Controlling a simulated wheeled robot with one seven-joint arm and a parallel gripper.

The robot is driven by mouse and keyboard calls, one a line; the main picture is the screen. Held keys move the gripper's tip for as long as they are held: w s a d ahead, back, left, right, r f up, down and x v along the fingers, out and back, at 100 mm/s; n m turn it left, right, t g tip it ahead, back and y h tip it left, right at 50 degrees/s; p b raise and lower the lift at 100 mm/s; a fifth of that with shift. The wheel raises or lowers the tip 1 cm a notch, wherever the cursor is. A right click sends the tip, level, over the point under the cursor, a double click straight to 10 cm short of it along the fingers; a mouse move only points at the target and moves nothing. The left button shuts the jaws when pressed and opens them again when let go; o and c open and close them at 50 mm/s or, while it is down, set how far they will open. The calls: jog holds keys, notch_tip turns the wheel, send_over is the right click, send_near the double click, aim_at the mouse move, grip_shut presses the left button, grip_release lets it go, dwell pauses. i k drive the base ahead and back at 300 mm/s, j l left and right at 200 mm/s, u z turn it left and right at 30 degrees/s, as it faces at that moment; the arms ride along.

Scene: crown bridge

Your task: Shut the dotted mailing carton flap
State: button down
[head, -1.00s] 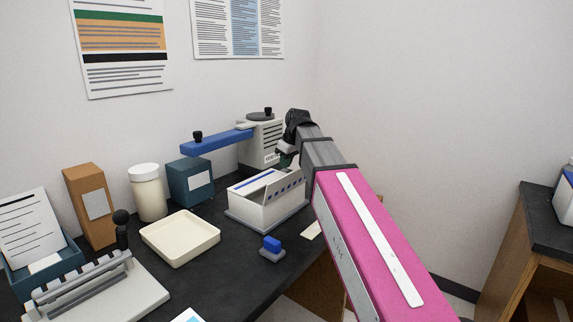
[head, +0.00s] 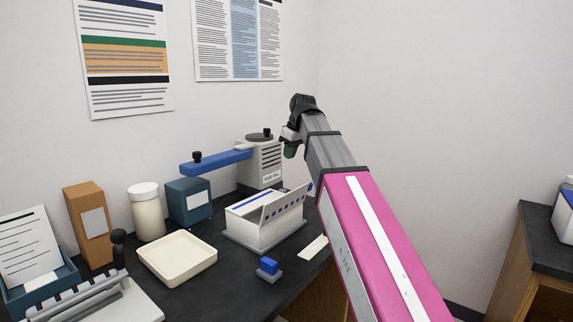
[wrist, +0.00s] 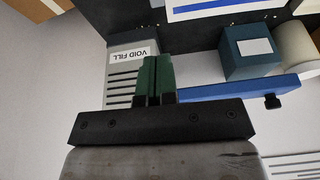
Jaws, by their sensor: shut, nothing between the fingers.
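The white mailing carton (head: 262,230) sits on a grey base on the dark worktop in the head view.
The void-fill machine (head: 262,165) with its blue arm (head: 215,162) stands behind the carton. A teal box (head: 189,202), a white jar (head: 147,212) and a cream tray (head: 178,258) are to the left. A blue stamp (head: 268,268) lies in front.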

aim_at(271, 210)
jog(key=k+l, duration=0.2)
jog(key=k, duration=0.3)
jog(key=k+l, duration=0.2)
jog(key=k, duration=0.25)
